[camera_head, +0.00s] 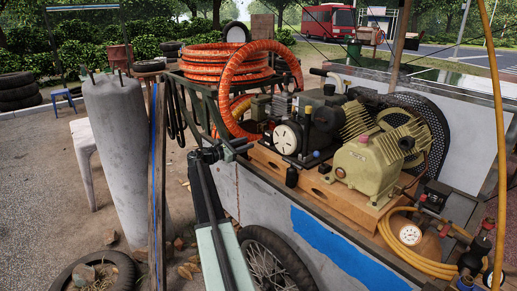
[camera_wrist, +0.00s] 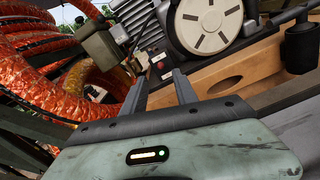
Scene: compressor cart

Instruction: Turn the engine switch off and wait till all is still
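The engine (camera_head: 310,120) stands on the wooden deck of the cart, with its round pale slotted cover (camera_head: 286,139) facing me. The cover also shows in the wrist view (camera_wrist: 208,22). A small dark box with a red spot (camera_wrist: 161,66) sits on the engine left of the cover; it looks like the engine switch, but its position is too small to read. My gripper (camera_head: 240,148) is at the cart's near left edge, left of the engine. In the wrist view its two fingers (camera_wrist: 160,88) are apart with nothing between them, below the small box and short of it.
Orange ribbed hose (camera_head: 225,60) is coiled left of the engine, one loop hanging close to my gripper. A beige compressor (camera_head: 365,165) and black mesh guard (camera_head: 432,125) stand to the right. A grey cylinder (camera_head: 115,150) and wheel (camera_head: 268,265) are near the arm.

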